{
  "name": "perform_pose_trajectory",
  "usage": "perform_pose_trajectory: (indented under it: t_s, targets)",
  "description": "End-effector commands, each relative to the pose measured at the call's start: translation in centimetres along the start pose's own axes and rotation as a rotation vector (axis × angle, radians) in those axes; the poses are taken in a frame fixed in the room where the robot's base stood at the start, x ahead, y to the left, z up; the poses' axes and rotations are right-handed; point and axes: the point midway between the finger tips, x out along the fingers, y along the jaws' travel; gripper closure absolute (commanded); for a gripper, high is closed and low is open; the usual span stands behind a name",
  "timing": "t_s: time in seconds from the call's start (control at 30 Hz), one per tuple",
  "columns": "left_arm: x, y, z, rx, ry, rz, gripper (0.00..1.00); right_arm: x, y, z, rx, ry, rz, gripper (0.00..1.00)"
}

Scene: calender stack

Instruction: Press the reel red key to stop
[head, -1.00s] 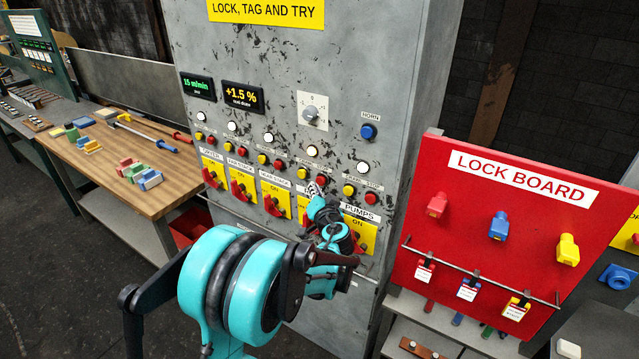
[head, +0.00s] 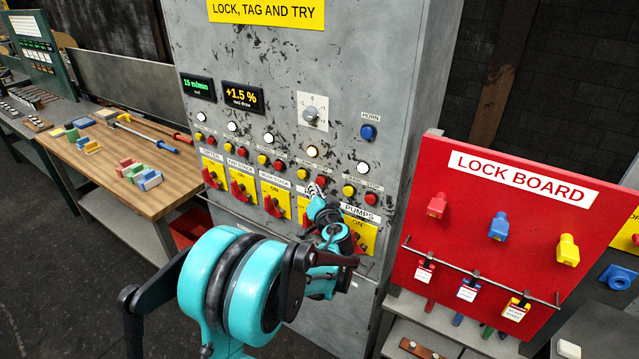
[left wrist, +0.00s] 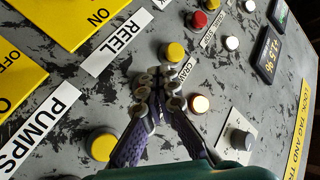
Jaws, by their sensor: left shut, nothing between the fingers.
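My left gripper (head: 314,190) is shut and empty, with its fingertips at the grey control panel above the REEL switch plate. A red key (head: 320,181) shows just beside the fingertips in the head view. I cannot tell whether they touch it. In the left wrist view, the shut fingers (left wrist: 158,88) cover the spot between a yellow key (left wrist: 173,52) and another yellow key (left wrist: 100,145), so the red key is hidden there. A lit lamp (left wrist: 200,104) glows beside the fingers. The REEL label (left wrist: 118,45) is readable. My right gripper is not in view.
The PUMPS switch plate (head: 360,234) is just right of my gripper. Yellow and red keys run in a row across the panel, with a round selector (head: 312,114) above. The red lock board (head: 480,240) stands to the right, and a wooden bench (head: 100,185) to the left.

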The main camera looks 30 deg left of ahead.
Motion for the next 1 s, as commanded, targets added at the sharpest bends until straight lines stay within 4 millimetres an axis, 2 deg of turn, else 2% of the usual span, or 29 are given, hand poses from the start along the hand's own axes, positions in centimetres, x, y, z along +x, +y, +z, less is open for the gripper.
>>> perform_pose_trajectory:
  t_s: [1.0]
  targets:
    - [0.63, 0.45, -0.48, 0.000, 0.000, 0.000, 1.00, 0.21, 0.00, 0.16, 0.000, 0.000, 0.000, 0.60]
